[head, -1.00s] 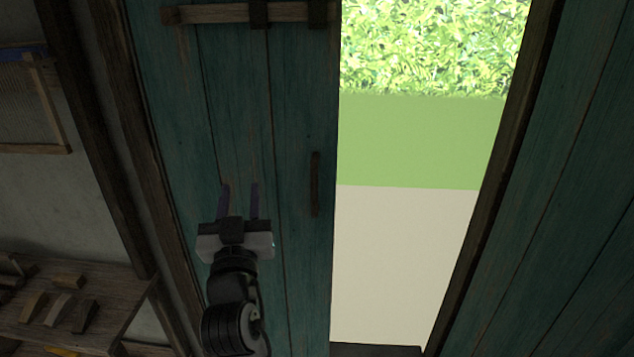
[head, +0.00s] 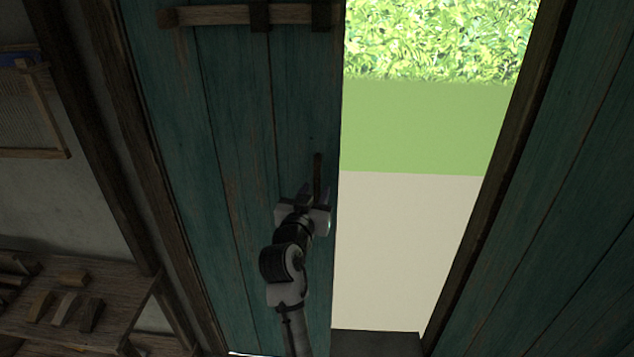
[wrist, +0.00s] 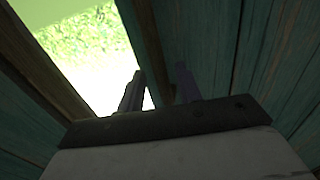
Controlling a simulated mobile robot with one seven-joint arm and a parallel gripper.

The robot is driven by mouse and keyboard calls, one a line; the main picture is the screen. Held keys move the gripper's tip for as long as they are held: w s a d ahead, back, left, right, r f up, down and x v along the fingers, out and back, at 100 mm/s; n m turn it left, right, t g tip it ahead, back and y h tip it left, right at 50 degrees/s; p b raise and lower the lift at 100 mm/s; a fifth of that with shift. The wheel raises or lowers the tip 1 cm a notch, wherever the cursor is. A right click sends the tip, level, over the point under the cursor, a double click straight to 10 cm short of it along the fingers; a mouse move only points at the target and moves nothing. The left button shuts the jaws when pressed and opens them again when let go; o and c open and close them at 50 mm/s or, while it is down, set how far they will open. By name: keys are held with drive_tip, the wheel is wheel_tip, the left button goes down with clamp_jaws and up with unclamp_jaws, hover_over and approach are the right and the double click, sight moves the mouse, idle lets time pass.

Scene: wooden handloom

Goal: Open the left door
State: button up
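The left door (head: 225,150) is a teal plank panel on the left of a bright doorway in the head view. A short dark vertical handle (head: 318,172) is on it near its free right edge. My gripper (head: 312,193) is at the lower part of this handle, in front of the door. In the wrist view my gripper (wrist: 160,88) has its two fingers apart, beside the door's edge.
A wooden bar (head: 235,14) crosses the top of the left door. The doorway gap (head: 405,250) is clear, with pale ground and grass outside. Another teal panel (head: 540,220) stands on the right. A shelf (head: 110,288) with small wooden pieces is at the lower left.

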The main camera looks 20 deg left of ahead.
drive_tip(key=shift+w+a, duration=0.15)
drive_tip(key=shift+w, duration=1.15)
clamp_jaws()
